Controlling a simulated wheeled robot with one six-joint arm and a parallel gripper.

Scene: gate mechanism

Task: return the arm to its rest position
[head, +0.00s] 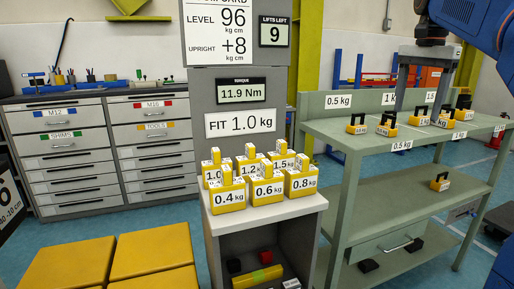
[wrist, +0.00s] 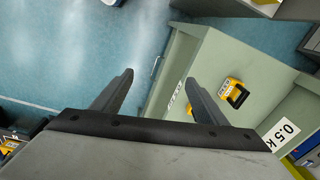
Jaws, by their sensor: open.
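My gripper (wrist: 160,84) shows in the wrist view with its two dark fingers spread wide apart. Nothing is held between them. Behind the fingers lie the blue floor and the green bench (wrist: 215,62), which carries a yellow weight with a black handle (wrist: 233,93) to the right of the right finger. The fingers look apart from the weight, but the distance is hard to judge.
Several yellow weights (head: 357,124) stand on the bench top, and one (head: 439,182) on its lower shelf. Labelled yellow weights (head: 266,189) fill a stand beneath a grey panel (head: 237,99) reading 11.9 Nm and FIT 1.0 kg. Grey drawers (head: 62,143) stand left. Blue floor is open between.

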